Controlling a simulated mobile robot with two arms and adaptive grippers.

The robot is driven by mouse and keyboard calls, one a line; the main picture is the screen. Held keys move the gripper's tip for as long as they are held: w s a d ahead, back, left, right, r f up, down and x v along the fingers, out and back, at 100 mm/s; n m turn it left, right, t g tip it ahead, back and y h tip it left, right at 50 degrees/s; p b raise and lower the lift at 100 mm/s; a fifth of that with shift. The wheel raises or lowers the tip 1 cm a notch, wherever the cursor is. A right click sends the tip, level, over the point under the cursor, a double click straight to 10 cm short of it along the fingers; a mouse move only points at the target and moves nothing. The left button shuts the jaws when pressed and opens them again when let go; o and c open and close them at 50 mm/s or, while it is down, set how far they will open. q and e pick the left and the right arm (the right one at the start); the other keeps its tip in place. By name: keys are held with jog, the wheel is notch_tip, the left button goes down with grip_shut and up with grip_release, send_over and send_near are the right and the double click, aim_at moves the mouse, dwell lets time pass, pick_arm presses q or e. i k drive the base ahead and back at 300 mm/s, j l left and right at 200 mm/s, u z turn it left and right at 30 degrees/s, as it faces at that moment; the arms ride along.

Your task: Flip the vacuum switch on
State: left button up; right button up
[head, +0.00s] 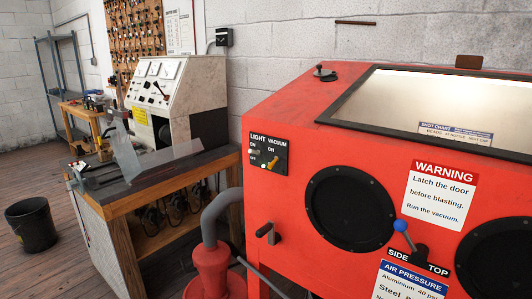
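The vacuum switch (273,163) is a small yellow-orange lever on a dark panel (267,155) at the upper left of the red blasting cabinet's front (290,195). It sits below the words VACUUM and ON. Its lever looks slanted, but it is too small to tell surely which position it is in. A grey light switch (254,153) is just to its left under the word LIGHT. Neither of my grippers shows in the head view, and nothing covers the panel.
A round black glove port (351,208) and a blue-knobbed lever (400,226) are right of the panel. A black crank handle (267,232) sticks out below it. A grey hose (218,212) joins a red vacuum (212,270). A workbench (150,200) stands left; a black bucket (33,226) is on the floor.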

aim_at(277, 158)
jog(key=i+j, duration=0.15)
jog(key=j, duration=0.25)
jog(key=i+j+z, duration=0.1)
jog(key=j, duration=0.25)
jog(key=i+j, duration=0.25)
jog(key=j, duration=0.15)
jog(key=i+j+z, duration=0.1)
jog(key=j, duration=0.3)
jog(key=i+j, duration=0.2)
jog(key=j, duration=0.2)
